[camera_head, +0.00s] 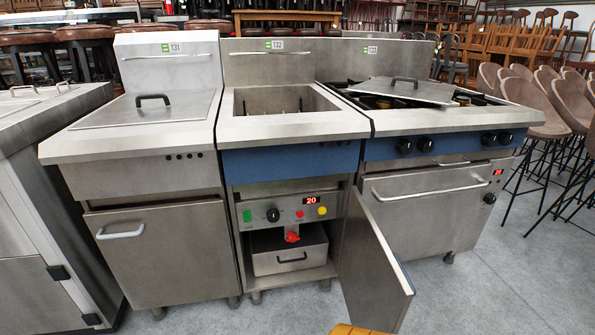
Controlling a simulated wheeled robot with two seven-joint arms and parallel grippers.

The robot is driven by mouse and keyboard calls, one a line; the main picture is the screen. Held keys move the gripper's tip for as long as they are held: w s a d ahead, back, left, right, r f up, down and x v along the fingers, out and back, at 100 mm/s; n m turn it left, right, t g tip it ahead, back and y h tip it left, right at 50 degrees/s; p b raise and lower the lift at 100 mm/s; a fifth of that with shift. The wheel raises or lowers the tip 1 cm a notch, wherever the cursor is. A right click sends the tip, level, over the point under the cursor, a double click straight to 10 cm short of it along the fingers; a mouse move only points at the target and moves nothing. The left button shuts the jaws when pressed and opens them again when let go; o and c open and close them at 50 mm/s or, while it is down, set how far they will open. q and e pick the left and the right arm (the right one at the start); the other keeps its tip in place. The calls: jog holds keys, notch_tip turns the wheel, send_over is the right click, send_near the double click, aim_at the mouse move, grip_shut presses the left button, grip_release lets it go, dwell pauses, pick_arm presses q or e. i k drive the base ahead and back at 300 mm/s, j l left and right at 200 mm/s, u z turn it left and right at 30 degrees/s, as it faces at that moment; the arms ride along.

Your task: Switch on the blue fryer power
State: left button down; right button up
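The blue fryer (290,161) is the middle unit, tagged 132, with a blue front strip and an open, empty-looking basin on top. Its door (370,265) stands open, swung out to the right. Inside is a control panel (258,203) with a green switch (247,216) at its left end, a black knob (273,215), a small red light or button (299,214), a yellow button (322,210) and a lit red display (313,201) reading 20. I cannot tell the switch's position. A red valve handle (292,237) hangs below. Neither gripper is in view.
A lidded steel unit (150,170) with a shut door stands at left. A cooker (430,210) stands at right, a loose lid (410,91) on its top. The fryer's open door juts into the front floor space. Stools (545,118) stand far right. An orange-yellow edge at bottom is unclear.

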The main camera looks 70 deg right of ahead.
aim_at(247, 214)
jog(key=i+l+z, duration=0.2)
jog(key=z, duration=0.3)
jog(key=i+z, duration=0.7)
jog(key=z, duration=0.25)
